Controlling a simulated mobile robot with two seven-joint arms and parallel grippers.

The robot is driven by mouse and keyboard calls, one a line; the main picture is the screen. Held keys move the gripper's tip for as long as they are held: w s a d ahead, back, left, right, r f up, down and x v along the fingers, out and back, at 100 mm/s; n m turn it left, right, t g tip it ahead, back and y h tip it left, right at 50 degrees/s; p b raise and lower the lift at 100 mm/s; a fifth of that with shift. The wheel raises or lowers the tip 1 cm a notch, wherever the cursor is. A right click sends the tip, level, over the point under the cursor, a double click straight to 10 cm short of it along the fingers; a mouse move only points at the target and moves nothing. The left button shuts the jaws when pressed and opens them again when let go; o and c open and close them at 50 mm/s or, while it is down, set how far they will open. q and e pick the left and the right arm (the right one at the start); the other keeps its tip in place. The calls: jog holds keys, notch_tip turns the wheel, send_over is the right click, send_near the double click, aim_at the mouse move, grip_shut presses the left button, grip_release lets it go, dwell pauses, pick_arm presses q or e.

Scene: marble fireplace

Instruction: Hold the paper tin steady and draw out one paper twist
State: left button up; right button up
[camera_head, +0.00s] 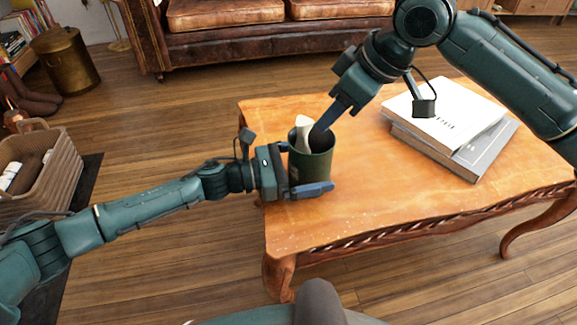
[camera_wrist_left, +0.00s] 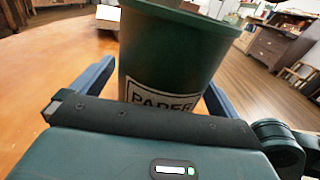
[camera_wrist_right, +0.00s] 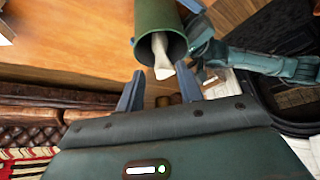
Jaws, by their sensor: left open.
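The paper tin (camera_head: 312,165) is a dark green, open-topped can standing on the wooden table near its left end. In the left wrist view the tin (camera_wrist_left: 170,55) shows a PAPER label. A whitish paper twist (camera_head: 302,132) sticks up out of its mouth. My left gripper (camera_head: 306,170) is open, with one finger on either side of the tin; contact is unclear. My right gripper (camera_head: 325,124) points down at the tin's mouth from above. In the right wrist view its fingers are apart, and the twist (camera_wrist_right: 161,62) shows beyond and between their tips. The twist's lower end is hidden inside the tin.
Two stacked books (camera_head: 460,125) lie on the right of the wooden table (camera_head: 350,225). A leather sofa (camera_head: 240,35) stands behind. A wicker basket (camera_head: 50,175) is on the floor at left. The front middle of the tabletop is clear.

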pick_arm(q)
jog(key=shift+w+d, duration=0.15)
jog(key=shift+d, duration=0.35)
jog(key=c, duration=1)
jog(key=shift+c, duration=0.2)
